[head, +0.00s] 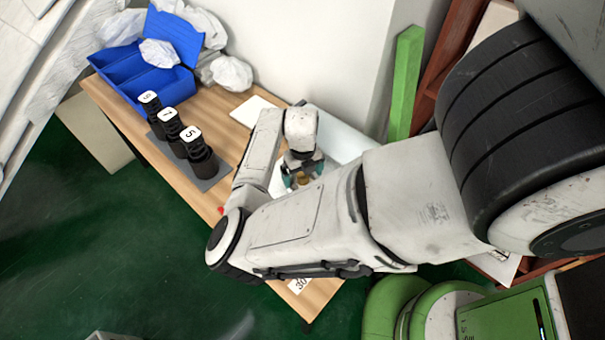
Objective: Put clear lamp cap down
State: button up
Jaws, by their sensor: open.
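My gripper (303,177) is at the far end of my arm, low over the right part of the wooden table (185,180). Its teal-tipped fingers are open and point down. A small tan-gold object (304,182) shows between or just below the fingers; I cannot tell whether it touches them. I cannot make out a clear lamp cap; it may be hidden by the gripper or my arm, or too small and transparent to see.
Three black cylinders (203,160) with numbered white tops stand on a grey tray (212,180). A blue divided bin (118,68) with crumpled white bags (231,73) is at the table's far left. A white sheet (258,108) lies near my arm. A green post (404,80) stands behind.

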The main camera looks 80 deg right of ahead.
jog(key=w+d+r+n+h+b, duration=0.1)
jog(key=d+r+n+h, duration=0.2)
jog(key=r+n, duration=0.6)
jog(key=d+r+n+h, duration=0.2)
jog(key=d+r+n, duration=0.2)
jog(key=r+n, duration=0.45)
jog(key=w+a+f+n+t+y, duration=0.1)
jog(key=w+a+f+n, duration=0.15)
jog(key=a+n, duration=0.6)
jog(key=w+a+f+n+t, duration=0.1)
jog(key=w+a+f+n, duration=0.15)
jog(key=a+n, duration=0.65)
jog(key=s+a+f+n+y, duration=0.2)
jog(key=s+a+f+n, duration=0.1)
jog(key=a+n, duration=0.2)
jog(key=s+a+f+n+g+y, duration=0.1)
jog(key=s+a+f+n, duration=0.2)
jog(key=a+n, duration=0.3)
jog(key=a, duration=0.3)
jog(key=shift+s+a+f+y, duration=0.35)
jog(key=shift+f+y, duration=0.05)
